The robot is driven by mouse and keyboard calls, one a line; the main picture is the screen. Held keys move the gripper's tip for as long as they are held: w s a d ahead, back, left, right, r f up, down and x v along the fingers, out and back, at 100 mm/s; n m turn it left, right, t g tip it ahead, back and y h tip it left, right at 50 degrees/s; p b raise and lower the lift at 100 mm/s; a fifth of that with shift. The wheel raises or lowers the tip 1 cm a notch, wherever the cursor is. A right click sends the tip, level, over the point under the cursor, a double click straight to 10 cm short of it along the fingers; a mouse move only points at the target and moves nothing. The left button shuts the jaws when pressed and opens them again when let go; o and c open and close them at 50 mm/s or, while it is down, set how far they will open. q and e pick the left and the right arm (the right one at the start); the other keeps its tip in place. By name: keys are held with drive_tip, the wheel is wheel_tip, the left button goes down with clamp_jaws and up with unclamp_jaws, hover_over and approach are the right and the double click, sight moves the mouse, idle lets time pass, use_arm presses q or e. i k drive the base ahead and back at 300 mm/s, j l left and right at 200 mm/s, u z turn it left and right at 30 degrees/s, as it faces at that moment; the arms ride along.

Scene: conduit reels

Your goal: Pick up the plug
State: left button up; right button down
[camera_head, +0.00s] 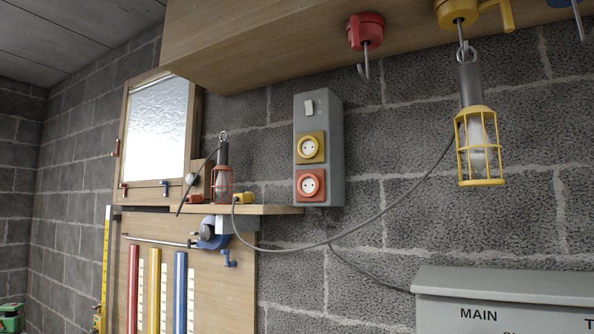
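A yellow plug (243,198) lies on the wooden shelf (280,210) near its front. A grey cable (330,243) sags from it to the yellow caged lamp (479,140), which hangs from a yellow hook (457,12). A small red item (194,199), perhaps another plug, lies further left on the shelf beside the red caged lamp (221,180). The grey socket box (326,125) on the wall has a yellow socket (311,148) above a red socket (311,186); both look empty. Neither of my grippers shows.
A red hook (366,32) hangs under the wooden overhead beam (270,45). A grey box marked MAIN (500,285) stands at the lower right. A blue clamp-like tool (213,234) hangs below the shelf. A framed window (157,130) is at left.

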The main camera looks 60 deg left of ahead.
sight(246, 198)
drive_tip(key=u, duration=2.25)
drive_tip(key=i+j+z, duration=0.1)
drive_tip(key=z, duration=1.05)
drive_tip(key=j+z, duration=0.9)
drive_tip(key=j, duration=0.25)
drive_tip(key=k+j+z, duration=0.15)
drive_tip(key=j, duration=0.2)
drive_tip(key=k+j+z, duration=0.1)
drive_tip(key=j, duration=0.2)
